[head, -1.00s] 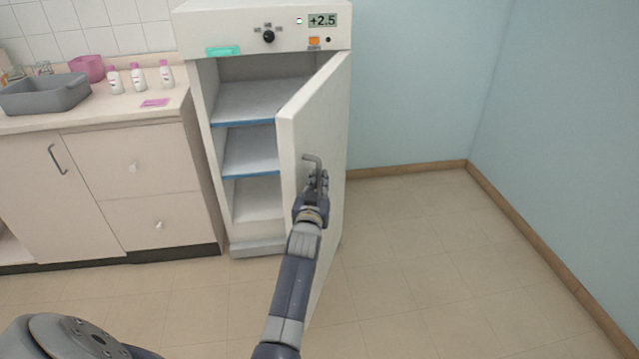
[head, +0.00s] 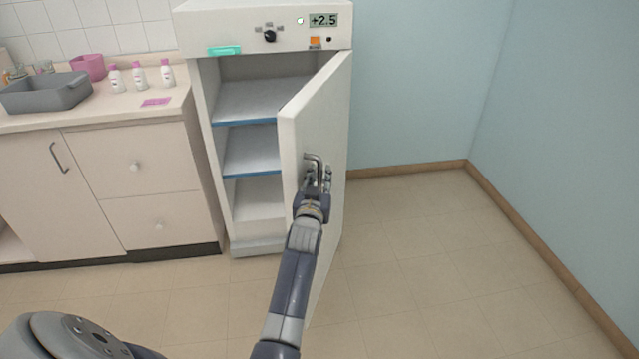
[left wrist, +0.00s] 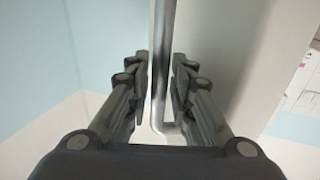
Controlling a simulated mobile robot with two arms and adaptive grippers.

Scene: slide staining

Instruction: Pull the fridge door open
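The white fridge (head: 214,130) stands against the wall with its door (head: 318,110) swung well open, hinged on the right. Its shelves (head: 262,98) show inside. My left gripper (head: 319,172) is at the grey metal handle (head: 313,157) on the door's outer face. In the left wrist view, the handle bar (left wrist: 162,70) runs between the two fingers (left wrist: 160,85), with a gap on each side. The gripper is open around the handle and not clamped on it. My right gripper is not in view.
A counter (head: 110,118) with a grey basin (head: 45,92), several white bottles (head: 139,76) and a pink container (head: 89,66) stands left of the fridge. The floor (head: 440,260) right of the door is clear up to the blue wall (head: 420,90).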

